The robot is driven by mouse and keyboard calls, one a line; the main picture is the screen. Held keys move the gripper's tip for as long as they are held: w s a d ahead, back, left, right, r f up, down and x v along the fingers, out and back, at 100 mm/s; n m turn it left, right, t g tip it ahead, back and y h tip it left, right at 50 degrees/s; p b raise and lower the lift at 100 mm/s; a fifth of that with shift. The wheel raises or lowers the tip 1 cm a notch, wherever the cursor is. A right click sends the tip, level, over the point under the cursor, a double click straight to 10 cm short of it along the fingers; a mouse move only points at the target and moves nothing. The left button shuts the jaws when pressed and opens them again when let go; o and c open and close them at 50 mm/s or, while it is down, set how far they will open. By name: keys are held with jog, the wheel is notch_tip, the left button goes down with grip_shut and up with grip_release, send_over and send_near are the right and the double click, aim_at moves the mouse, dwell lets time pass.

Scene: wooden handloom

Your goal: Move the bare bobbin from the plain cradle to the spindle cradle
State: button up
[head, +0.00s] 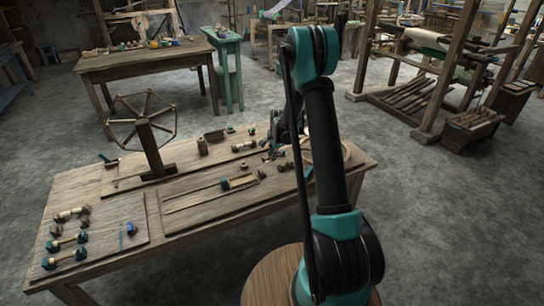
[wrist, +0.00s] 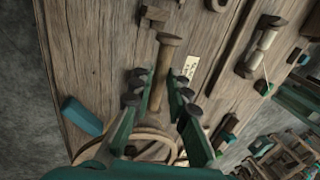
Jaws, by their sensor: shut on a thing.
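In the wrist view the bare bobbin (wrist: 161,72) is a plain brown wooden spool with a flat flanged end and no thread. My gripper (wrist: 160,85) has its teal, dark-padded fingers on both sides of its shaft and is shut on it. In the head view my gripper (head: 290,130) is over the far right part of the bench, mostly hidden behind my arm. I cannot tell which holder is the plain cradle or the spindle cradle, nor whether the bobbin touches the wood below.
A small paper label (wrist: 190,67) lies beside the bobbin. A holder with a pale wound bobbin (wrist: 264,40) is to the right. A wooden hoop (wrist: 152,134) and teal block (wrist: 80,116) are nearby. A spoked winder (head: 145,125) stands on the bench (head: 195,222).

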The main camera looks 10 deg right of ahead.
jog(key=shift+w+a+f, duration=0.1)
jog(key=shift+f, duration=3.5)
jog(key=o, duration=0.8)
jog(key=v, duration=1.2)
jog(key=shift+a, duration=0.1)
